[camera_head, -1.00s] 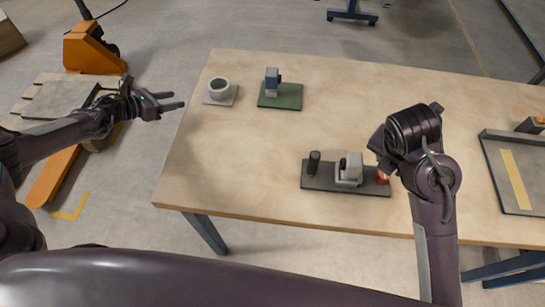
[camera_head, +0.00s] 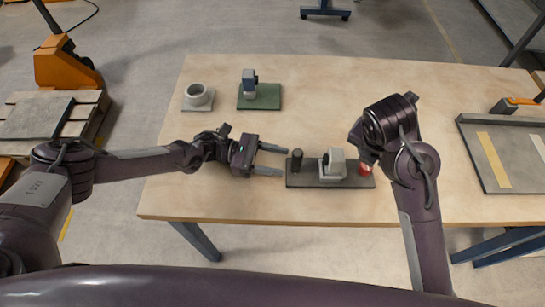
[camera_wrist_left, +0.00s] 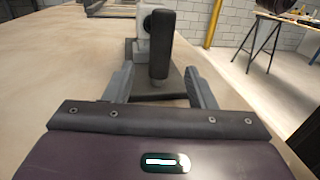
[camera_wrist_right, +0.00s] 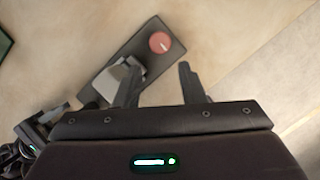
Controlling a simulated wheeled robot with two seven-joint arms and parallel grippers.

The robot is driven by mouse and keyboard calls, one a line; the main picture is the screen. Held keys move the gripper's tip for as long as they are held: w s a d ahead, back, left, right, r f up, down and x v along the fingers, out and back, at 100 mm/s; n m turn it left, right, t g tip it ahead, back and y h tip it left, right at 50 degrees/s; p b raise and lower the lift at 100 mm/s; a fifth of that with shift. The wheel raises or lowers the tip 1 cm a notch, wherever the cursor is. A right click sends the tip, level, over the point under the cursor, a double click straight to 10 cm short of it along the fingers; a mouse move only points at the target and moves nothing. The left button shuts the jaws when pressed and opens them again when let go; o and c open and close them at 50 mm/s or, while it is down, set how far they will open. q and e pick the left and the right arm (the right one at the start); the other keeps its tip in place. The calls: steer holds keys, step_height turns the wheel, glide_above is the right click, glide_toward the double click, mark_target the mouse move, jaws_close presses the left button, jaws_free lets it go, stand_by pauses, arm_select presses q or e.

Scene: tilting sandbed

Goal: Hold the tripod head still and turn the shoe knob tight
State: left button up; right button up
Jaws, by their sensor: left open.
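The tripod head (camera_head: 332,165) is a pale grey block on a dark base plate (camera_head: 302,181), with an upright black handle (camera_head: 297,160) at the left end and a red knob (camera_head: 365,169) at the right end. My left gripper (camera_head: 284,162) is open. Its fingertips point at the black handle, which shows centred between them in the left wrist view (camera_wrist_left: 158,60). My right gripper (camera_wrist_right: 158,68) is open and empty. In the right wrist view the red knob (camera_wrist_right: 159,42) lies just beyond its fingertips. In the head view its fingers are hidden behind my wrist.
A white ring-shaped part (camera_head: 198,97) and a green plate (camera_head: 262,98) with a blue-grey block stand at the back left of the wooden table (camera_head: 400,85). A grey tray (camera_head: 475,150) lies at the right. The table's middle back is clear.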

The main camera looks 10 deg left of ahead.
mark_target(302, 172)
arm_select(q)
steer(key=d, duration=0.5)
steer(key=s+d, duration=0.1)
steer(key=d, duration=0.1)
steer(key=shift+d, duration=0.2)
